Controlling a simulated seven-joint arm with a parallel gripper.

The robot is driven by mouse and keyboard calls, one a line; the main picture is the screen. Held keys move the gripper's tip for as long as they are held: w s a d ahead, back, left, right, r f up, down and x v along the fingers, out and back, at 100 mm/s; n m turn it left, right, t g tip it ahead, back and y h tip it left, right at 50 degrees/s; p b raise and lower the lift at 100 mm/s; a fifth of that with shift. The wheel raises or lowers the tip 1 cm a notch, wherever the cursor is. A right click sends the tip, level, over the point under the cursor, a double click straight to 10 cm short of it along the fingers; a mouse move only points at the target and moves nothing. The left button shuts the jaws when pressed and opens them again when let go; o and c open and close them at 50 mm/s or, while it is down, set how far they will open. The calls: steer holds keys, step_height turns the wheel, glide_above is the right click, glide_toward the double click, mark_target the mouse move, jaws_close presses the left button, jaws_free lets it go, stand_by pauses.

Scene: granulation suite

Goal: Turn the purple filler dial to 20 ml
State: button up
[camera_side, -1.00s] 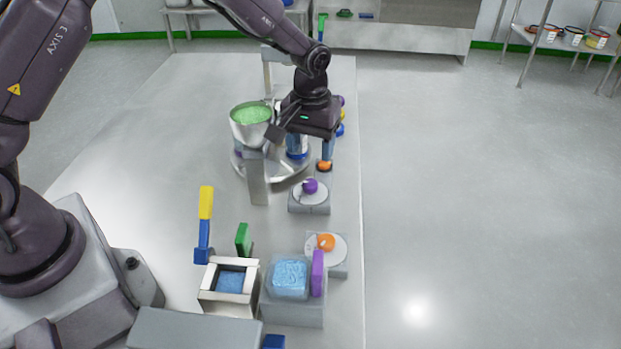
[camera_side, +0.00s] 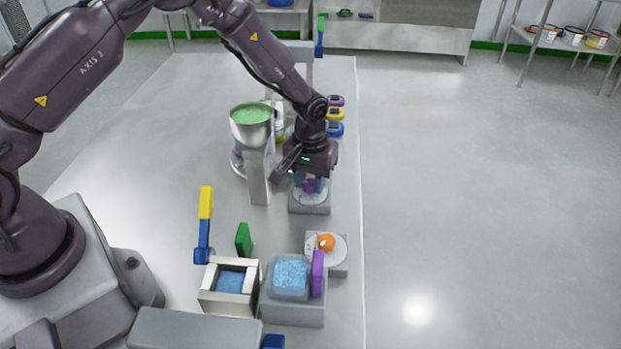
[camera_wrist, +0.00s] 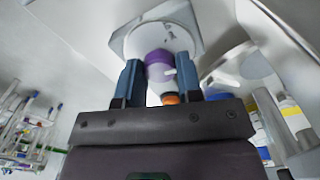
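The purple filler dial (camera_side: 309,187) is a round knob on a pale disc (camera_side: 310,199) on a grey block near the table's right edge. My gripper (camera_side: 309,183) is over it, pointing down, with its blue fingers on either side of the knob. In the wrist view the purple dial (camera_wrist: 158,58) lies between the two fingertips of my gripper (camera_wrist: 159,68). A gap shows beside each finger, so the gripper looks open. A small white pointer sticks out from the dial. The scale and its reading are not legible.
An orange dial (camera_side: 326,242) stands nearer the front. A metal hopper of green granules (camera_side: 251,114) and a grey post (camera_side: 258,180) are close on the left. An orange-tipped item (camera_wrist: 170,98) shows between the fingers in the wrist view. Floor lies beyond the table's right edge.

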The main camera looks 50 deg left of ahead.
steer(key=c, duration=0.3)
steer(key=shift+m, duration=0.3)
steer(key=m, duration=0.3)
steer(key=shift+m, duration=1.9)
steer(key=o, duration=0.9)
